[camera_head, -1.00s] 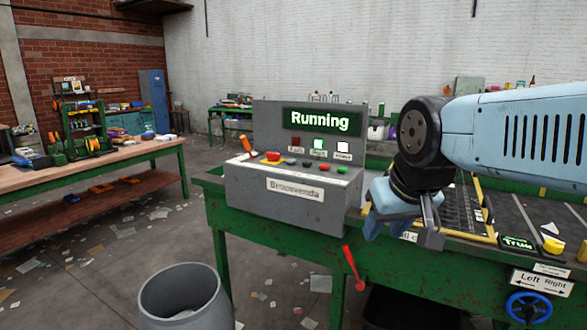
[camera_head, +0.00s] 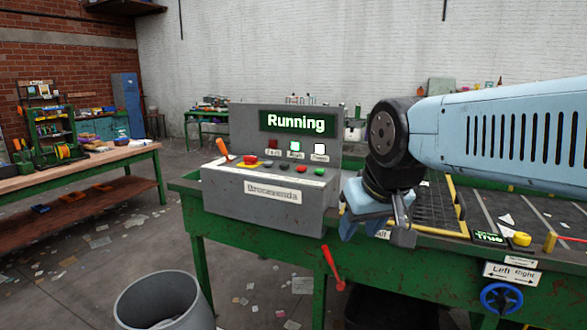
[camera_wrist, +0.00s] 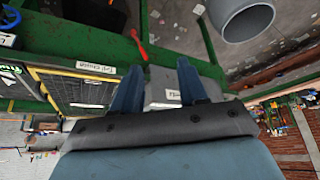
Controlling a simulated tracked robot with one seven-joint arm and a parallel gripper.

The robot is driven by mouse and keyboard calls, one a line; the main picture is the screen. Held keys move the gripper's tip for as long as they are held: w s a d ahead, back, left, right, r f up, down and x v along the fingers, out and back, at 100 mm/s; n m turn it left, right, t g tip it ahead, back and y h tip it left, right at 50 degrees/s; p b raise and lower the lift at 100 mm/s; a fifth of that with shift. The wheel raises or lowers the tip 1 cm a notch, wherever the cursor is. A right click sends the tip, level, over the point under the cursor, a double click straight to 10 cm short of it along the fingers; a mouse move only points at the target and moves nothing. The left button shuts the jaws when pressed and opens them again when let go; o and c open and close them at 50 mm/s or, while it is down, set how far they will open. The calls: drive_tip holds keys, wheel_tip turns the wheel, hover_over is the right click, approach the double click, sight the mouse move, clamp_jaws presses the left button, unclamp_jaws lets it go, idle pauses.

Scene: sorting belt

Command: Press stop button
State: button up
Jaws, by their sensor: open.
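The grey control box (camera_head: 226,190) stands on the green table's left end, with a "Running" display (camera_head: 296,123) on its upright back panel. Its sloped top has a large red button (camera_head: 250,158) on the left, a black button (camera_head: 283,164), a smaller red button (camera_head: 301,168) and a green button (camera_head: 319,171). I cannot read which is marked stop. My gripper (camera_head: 347,232) hangs just right of the box, pointing down, open and empty, apart from the buttons. In the wrist view, its two blue fingers (camera_wrist: 158,82) are spread with part of a grey surface between them.
An orange-handled lever (camera_head: 222,148) rises at the box's left end. A red lever (camera_head: 333,268) hangs at the table's front. The belt (camera_head: 490,212) lies to the right. A grey bin (camera_head: 163,302) stands on the floor. A wooden workbench (camera_head: 88,169) is at left.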

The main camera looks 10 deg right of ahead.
clamp_jaws()
idle(1.6)
